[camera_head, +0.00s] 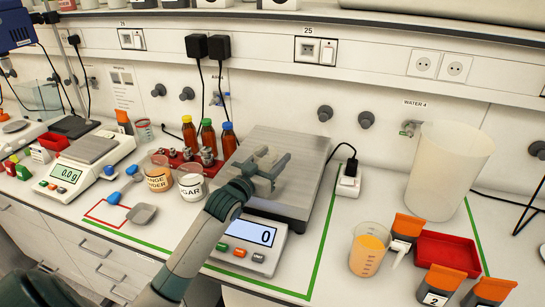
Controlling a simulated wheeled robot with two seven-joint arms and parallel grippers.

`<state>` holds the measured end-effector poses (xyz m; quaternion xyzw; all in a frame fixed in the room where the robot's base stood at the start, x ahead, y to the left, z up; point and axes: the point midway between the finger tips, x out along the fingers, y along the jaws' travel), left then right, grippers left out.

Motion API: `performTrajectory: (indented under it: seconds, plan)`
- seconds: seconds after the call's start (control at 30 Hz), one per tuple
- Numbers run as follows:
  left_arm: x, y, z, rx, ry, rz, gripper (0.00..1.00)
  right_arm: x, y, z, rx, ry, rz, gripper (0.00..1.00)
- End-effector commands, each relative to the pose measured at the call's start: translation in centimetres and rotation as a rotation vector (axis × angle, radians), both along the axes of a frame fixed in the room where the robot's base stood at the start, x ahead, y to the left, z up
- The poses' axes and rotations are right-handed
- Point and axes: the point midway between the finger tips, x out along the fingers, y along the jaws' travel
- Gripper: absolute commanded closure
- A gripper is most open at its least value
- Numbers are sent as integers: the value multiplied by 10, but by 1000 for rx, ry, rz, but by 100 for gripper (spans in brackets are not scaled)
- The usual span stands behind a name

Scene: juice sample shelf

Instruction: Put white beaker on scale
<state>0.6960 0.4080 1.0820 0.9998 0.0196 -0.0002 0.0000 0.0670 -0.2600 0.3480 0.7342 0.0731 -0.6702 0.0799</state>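The white beaker (450,172) is a large, cloudy white container standing upright on the bench at the right, near the wall. The large scale (300,192) stands mid-bench, with a flat grey platform and a front display reading 0. My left gripper (275,160) is over the scale's platform, with its fingers apart and nothing between them. It is well to the left of the beaker. My forearm hides part of the scale's left front. My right gripper is not in view.
A small beaker of orange liquid (369,250) and a red tray (445,252) with orange-lidded containers stand in front of the white beaker. Bottles (207,137) and labelled jars (192,183) stand left of the scale. A smaller scale (87,165) is further left. A shelf runs above.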

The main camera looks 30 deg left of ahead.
Motion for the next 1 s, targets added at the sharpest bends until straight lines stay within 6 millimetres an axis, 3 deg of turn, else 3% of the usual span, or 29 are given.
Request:
performTrajectory:
  seconds: [0.1, 0.13, 0.2, 0.63, 0.83, 1.0]
  plan:
    - [0, 0, -3, 0, 0, 0, 72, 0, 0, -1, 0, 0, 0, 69]
    - [0, 0, -3, 0, 0, 0, 46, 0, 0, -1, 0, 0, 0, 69]
    - [0, 0, -2, 0, 0, 0, 30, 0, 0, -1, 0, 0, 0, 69]
    - [-1, 0, 1, 0, -1, 0, 30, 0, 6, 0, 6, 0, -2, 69]
    - [-18, -1, -2, 0, 1, 0, 30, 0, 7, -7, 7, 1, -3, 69]
    - [-45, -2, -3, 0, 1, 0, 30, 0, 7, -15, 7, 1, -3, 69]
